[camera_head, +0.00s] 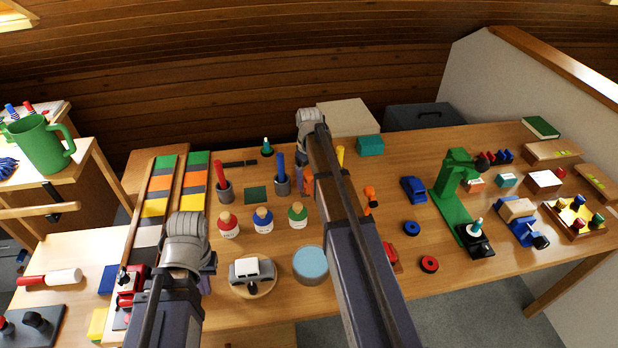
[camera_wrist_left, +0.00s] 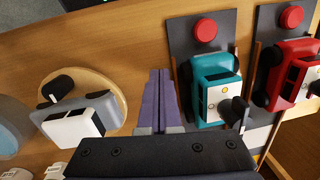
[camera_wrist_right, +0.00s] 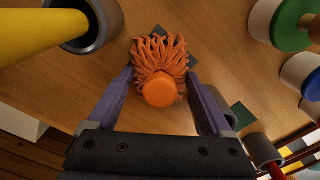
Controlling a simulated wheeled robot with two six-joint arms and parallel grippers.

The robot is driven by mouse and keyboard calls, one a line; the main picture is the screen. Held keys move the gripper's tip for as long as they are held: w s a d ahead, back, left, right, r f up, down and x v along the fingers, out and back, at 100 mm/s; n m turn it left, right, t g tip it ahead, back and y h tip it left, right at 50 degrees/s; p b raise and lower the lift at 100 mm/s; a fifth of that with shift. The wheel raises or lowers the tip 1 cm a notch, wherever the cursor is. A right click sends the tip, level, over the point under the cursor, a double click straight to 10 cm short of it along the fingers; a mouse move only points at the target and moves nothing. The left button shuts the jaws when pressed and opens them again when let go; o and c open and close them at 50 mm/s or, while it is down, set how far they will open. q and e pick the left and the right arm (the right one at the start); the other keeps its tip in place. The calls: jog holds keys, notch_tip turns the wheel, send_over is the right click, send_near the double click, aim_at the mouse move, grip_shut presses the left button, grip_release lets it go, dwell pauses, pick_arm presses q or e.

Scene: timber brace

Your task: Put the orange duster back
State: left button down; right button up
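The orange duster (camera_wrist_right: 160,65) is in the right wrist view, its round orange end facing the camera and its strands spread behind. My right gripper (camera_wrist_right: 160,78) is open, with one purple finger on each side of the duster; I see no clear grip on it. In the head view an orange part (camera_head: 308,182) shows beside my right arm, which hides most of that gripper. My left gripper (camera_wrist_left: 160,80) is shut and empty, its fingers together above the table between a round wooden board (camera_wrist_left: 75,85) and a teal toy car (camera_wrist_left: 215,85).
A grey pot with a yellow handle (camera_wrist_right: 40,35) stands close to the duster. Pots with a red handle (camera_head: 220,170) and a blue handle (camera_head: 280,165) stand left of my right arm. Red, blue and green-topped jars (camera_head: 263,220) are in front of them.

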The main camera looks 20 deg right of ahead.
aim_at(309, 173)
jog(key=shift+o, duration=0.7)
pick_arm(q)
jog(key=shift+r, duration=0.1)
pick_arm(e)
jog(key=shift+r, duration=0.1)
notch_tip(309, 173, up, 12)
jog(key=p, duration=1.2)
jog(key=shift+h, duration=0.6)
jog(key=s+a, duration=1.6)
jog(key=a, duration=0.1)
jog(key=s+a, duration=0.7)
jog(key=a, duration=0.2)
jog(key=shift+s+a+r, duration=0.1)
jog(key=shift+s+r, duration=0.05)
jog(key=shift+s, duration=0.25)
pick_arm(q)
notch_tip(309, 173, up, 12)
pick_arm(e)
jog(key=shift+w, duration=0.1)
pick_arm(q)
jog(key=shift+d, duration=0.1)
